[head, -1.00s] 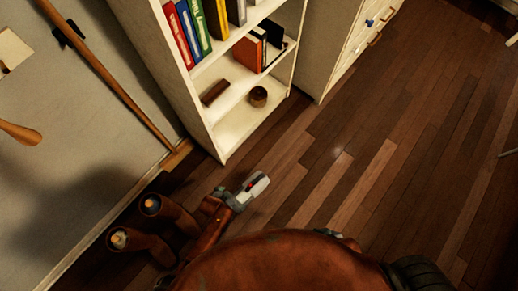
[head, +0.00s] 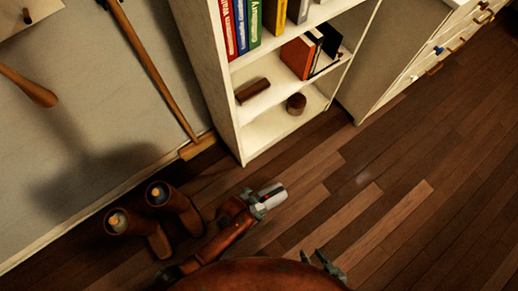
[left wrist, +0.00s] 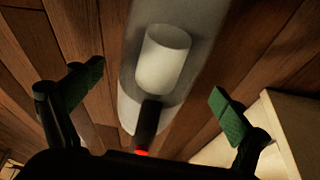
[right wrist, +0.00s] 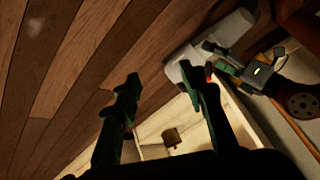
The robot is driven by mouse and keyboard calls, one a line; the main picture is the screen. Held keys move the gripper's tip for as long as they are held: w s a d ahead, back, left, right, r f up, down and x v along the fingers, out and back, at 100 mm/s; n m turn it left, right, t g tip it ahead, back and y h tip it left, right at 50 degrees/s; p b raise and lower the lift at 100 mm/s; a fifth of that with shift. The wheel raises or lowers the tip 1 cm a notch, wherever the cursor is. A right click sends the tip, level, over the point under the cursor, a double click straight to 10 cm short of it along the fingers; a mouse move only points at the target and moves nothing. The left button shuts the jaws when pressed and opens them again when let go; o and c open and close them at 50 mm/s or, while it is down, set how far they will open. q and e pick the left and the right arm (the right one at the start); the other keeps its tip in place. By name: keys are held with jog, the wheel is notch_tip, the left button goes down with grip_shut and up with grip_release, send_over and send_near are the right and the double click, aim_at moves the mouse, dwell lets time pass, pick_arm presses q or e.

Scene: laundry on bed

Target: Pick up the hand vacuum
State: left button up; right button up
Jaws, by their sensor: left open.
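The hand vacuum (head: 273,195) is a pale grey-white thing low in the head view, just in front of the bookshelf. My left gripper (head: 260,207) is at its near end. In the left wrist view the vacuum (left wrist: 166,60), with a white cylinder, dark handle and red spot, lies between the spread fingers (left wrist: 155,98), with space on both sides. My right gripper (head: 324,266) is at the bottom of the head view, away from the vacuum. In the right wrist view its fingers (right wrist: 160,92) are apart and empty; the vacuum (right wrist: 228,32) shows beyond them, partly hidden by a finger.
A white bookshelf (head: 242,140) with books and small items stands close behind the vacuum. A pair of brown boots (head: 150,225) stands left of my left arm. A wooden pole (head: 150,75) leans on the wall. The wooden floor (head: 430,190) is clear to the right.

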pick_arm(q)
jog(key=shift+b+x, duration=0.55)
jog(key=shift+x, duration=0.45)
jog(key=shift+d+f+b, duration=0.2)
jog(key=shift+f+b, duration=0.15)
jog(key=shift+f, duration=0.05)
pick_arm(e)
jog(key=f, duration=0.1)
jog(key=d+f+t, duration=0.1)
jog(key=f, duration=0.1)
jog(key=shift+s+f, duration=0.1)
jog(key=shift+f, duration=0.05)
pick_arm(q)
jog(key=shift+r, duration=0.1)
jog(key=shift+w, duration=0.1)
jog(key=c, duration=2.1)
jog(key=shift+w, duration=0.1)
jog(key=shift+c, duration=0.3)
jog(key=shift+r, duration=0.1)
